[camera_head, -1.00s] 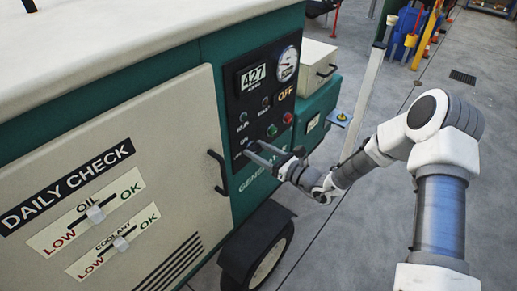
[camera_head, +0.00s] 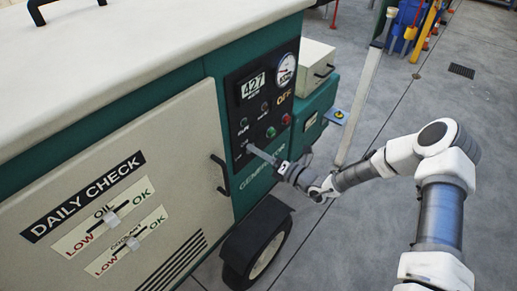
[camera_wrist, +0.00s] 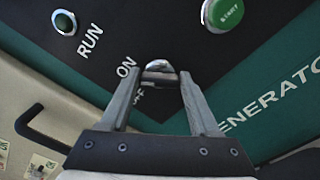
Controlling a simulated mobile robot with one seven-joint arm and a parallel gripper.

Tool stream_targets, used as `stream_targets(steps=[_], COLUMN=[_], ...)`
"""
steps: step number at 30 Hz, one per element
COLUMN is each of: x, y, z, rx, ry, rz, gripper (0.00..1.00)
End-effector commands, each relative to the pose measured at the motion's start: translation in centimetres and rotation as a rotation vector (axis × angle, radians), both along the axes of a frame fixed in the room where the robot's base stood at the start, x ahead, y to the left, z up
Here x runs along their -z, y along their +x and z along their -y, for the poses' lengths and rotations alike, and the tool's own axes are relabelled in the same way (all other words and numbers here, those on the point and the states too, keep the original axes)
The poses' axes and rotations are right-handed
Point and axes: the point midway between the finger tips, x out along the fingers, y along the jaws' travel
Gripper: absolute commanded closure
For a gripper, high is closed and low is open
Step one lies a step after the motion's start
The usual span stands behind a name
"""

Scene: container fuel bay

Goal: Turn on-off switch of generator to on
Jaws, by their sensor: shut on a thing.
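The generator (camera_head: 215,70) is a teal and cream unit with a black control panel (camera_head: 238,112). My gripper (camera_head: 252,150) reaches the panel's lower left from the right. In the wrist view my gripper (camera_wrist: 161,76) is shut on the switch, with one fingertip at each side. The fingers hide some of the lettering. An orange OFF sign (camera_head: 285,97) shows on the panel. In the head view the switch is hidden at the fingertips.
A green START button (camera_wrist: 225,14) and a RUN lamp (camera_wrist: 64,22) are near the switch. A black door handle (camera_head: 220,175) sticks out left of my gripper. A wheel (camera_head: 262,250) stands below. A pale post (camera_head: 358,105) rises behind my arm. Open floor lies right.

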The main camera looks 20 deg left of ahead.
Motion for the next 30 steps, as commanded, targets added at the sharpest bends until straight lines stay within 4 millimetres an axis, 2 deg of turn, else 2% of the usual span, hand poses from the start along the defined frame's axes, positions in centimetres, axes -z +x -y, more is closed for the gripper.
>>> stream_targets(steps=[9,24,25,30], x=[0.06,0.15,0.15,0.12], y=[-0.06,-0.07,-0.07,-0.04], z=[0.02,0.03,0.03,0.02], rx=[-0.002,-0.001,-0.001,0.000], ry=[0.041,0.048,0.048,0.048], rz=[-0.102,-0.122,-0.122,-0.121], gripper=[0.93,0.93,0.36,0.07])
